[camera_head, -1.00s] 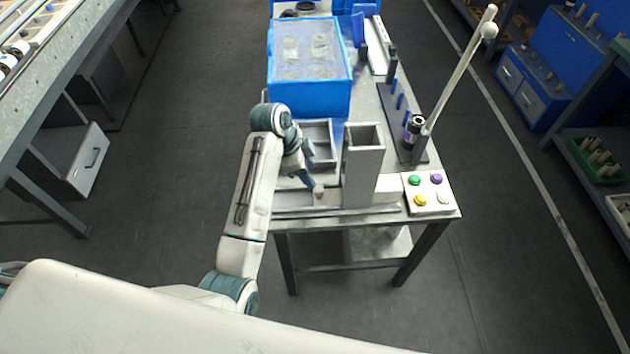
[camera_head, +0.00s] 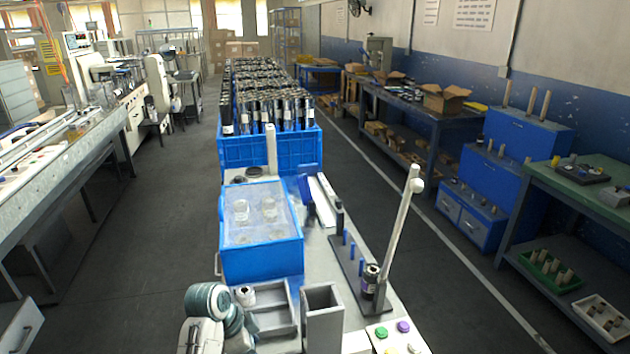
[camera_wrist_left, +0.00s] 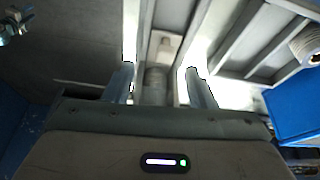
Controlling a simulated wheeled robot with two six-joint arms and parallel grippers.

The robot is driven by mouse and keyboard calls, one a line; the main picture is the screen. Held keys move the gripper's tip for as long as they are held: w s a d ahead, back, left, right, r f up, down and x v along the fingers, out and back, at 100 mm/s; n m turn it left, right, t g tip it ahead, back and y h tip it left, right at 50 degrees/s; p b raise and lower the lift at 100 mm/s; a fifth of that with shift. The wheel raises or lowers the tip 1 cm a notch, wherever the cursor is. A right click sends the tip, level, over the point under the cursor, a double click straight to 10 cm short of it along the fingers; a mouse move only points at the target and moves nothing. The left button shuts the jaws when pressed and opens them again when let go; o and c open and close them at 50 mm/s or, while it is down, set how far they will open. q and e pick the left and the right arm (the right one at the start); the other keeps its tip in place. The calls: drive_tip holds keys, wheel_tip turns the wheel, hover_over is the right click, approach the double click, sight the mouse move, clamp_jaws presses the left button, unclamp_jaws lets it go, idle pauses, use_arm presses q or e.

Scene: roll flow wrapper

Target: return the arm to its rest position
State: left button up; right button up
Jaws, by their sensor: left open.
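My left arm (camera_head: 208,305) comes in at the bottom of the head view, its wrist beside the grey tray at the near end of the cart. My right gripper is not in view.
Near the arm are a grey tray (camera_head: 273,329), a white roll (camera_head: 245,294), a tall metal chute (camera_head: 322,318) and a button panel (camera_head: 396,336). A lidded blue box (camera_head: 262,263) stands behind. The floor on the left (camera_head: 150,240) is clear.

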use_arm(q)
drive_tip(key=s+a+f+n+t+y, duration=0.15)
drive_tip(key=s+a+n, duration=0.25)
drive_tip(key=s, duration=0.6)
drive_tip(key=s+a+n+y, duration=0.2)
drive_tip(key=s+a+n, duration=0.2)
drive_tip(key=s, duration=0.5)
drive_tip(key=s+a+f+n+t+y, duration=0.15)
drive_tip(key=s+a+n, duration=0.25)
drive_tip(key=s, duration=0.6)
wheel_tip(320, 180, down, 28)
drive_tip(key=a+g, duration=0.2)
drive_tip(key=s+a+f+n+g, duration=0.1)
drive_tip(key=s+f, duration=1.7)
drive_tip(key=f, duration=0.3)
drive_tip(key=shift+s+a+f, duration=0.2)
drive_tip(key=shift+s+a, duration=0.05)
drive_tip(key=shift+s, duration=0.1)
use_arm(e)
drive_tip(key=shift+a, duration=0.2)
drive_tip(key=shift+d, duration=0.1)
